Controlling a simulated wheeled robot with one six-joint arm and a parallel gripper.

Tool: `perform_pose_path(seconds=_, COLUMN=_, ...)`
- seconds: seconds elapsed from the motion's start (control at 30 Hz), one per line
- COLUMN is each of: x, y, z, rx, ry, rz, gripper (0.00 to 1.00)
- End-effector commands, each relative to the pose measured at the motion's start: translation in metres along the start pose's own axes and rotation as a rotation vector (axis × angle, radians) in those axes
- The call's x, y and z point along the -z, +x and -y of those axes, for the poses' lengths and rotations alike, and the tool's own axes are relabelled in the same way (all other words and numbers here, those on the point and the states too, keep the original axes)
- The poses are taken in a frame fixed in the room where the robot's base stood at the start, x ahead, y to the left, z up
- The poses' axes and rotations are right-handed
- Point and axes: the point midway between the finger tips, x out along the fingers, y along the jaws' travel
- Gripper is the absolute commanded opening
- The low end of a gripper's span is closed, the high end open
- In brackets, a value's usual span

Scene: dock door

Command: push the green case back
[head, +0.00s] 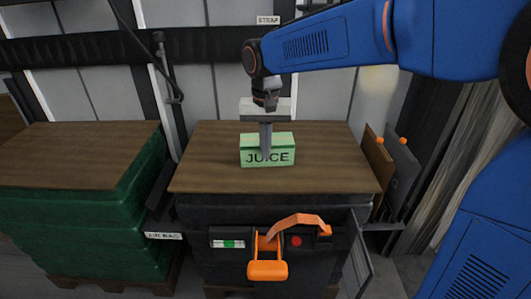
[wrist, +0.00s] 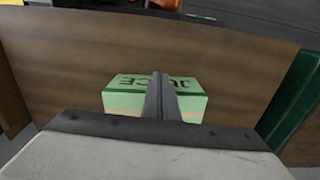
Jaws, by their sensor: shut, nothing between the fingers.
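The green case (head: 281,157), marked "JUICE", sits upright on the brown wooden top (head: 215,180) of the middle stack. It also shows in the wrist view (wrist: 125,95), upside down. My gripper (head: 266,150) points down with its fingers shut and empty. In the wrist view the fingers (wrist: 161,85) cross in front of the case. I cannot tell whether they touch it.
An orange strap and ratchet (head: 268,270) hang on the front of the middle stack. A green-wrapped stack (head: 80,220) stands at the left. Panels (head: 378,158) lean at the right. The wooden top around the case is clear.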

Motion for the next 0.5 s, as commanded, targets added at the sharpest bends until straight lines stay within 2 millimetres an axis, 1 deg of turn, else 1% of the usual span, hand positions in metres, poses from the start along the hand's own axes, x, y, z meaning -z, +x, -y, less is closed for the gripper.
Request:
perform_pose_path(seconds=0.03, x=0.013, y=0.001, z=-0.001, rx=-0.001, ry=0.003, rz=0.001, gripper=0.0)
perform_pose_path(seconds=0.1, x=0.029, y=0.001, z=0.0, rx=-0.001, ry=0.004, rz=0.0, gripper=0.0)
perform_pose_path(seconds=0.5, x=0.113, y=0.001, z=-0.001, rx=0.0, ry=0.002, rz=-0.001, gripper=0.0)
